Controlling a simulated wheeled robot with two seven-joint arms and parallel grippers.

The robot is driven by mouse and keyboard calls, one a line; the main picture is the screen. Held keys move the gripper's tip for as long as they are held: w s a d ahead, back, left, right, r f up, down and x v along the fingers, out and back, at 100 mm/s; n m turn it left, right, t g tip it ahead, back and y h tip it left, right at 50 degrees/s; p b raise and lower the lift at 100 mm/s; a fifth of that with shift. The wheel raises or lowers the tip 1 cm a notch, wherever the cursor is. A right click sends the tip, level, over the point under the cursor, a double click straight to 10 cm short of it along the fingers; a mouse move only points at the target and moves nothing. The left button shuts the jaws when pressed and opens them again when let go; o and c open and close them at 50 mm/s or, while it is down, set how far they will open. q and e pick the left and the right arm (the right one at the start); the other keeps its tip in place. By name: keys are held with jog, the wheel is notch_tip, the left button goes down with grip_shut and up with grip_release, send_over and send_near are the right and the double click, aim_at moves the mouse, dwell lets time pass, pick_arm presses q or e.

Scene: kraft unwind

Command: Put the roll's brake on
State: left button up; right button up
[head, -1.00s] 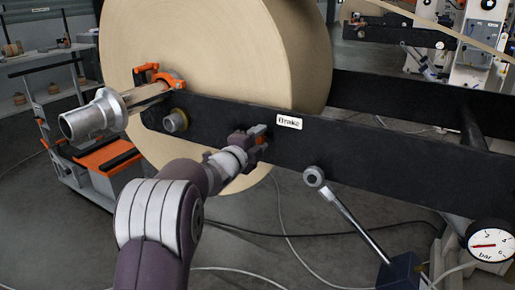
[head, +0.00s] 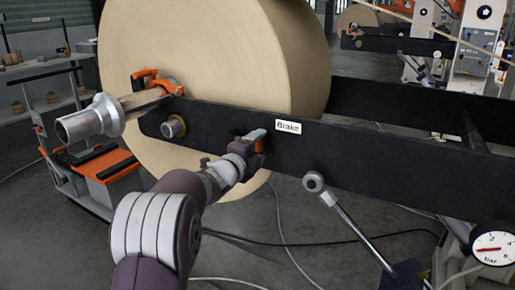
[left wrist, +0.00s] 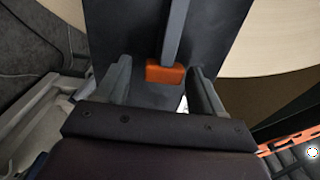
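The brake lever is a grey bar with an orange end (left wrist: 166,72) in the left wrist view. My left gripper (head: 254,144) is at the lever. In the left wrist view its two fingers (left wrist: 162,85) are spread, with the orange end between them and a gap on each side. The big kraft roll (head: 215,60) stands behind the arm. My right gripper is not in view.
A metal shaft end (head: 85,122) with an orange clamp (head: 158,82) sticks out at the left. An orange-topped cart (head: 105,163) is at the left.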

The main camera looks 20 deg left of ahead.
pick_arm(q)
jog(key=shift+s, duration=0.1)
jog(key=s+p, duration=0.1)
jog(key=s, duration=1.1)
jog(key=shift+s+a, duration=0.25)
jog(key=shift+a, duration=0.2)
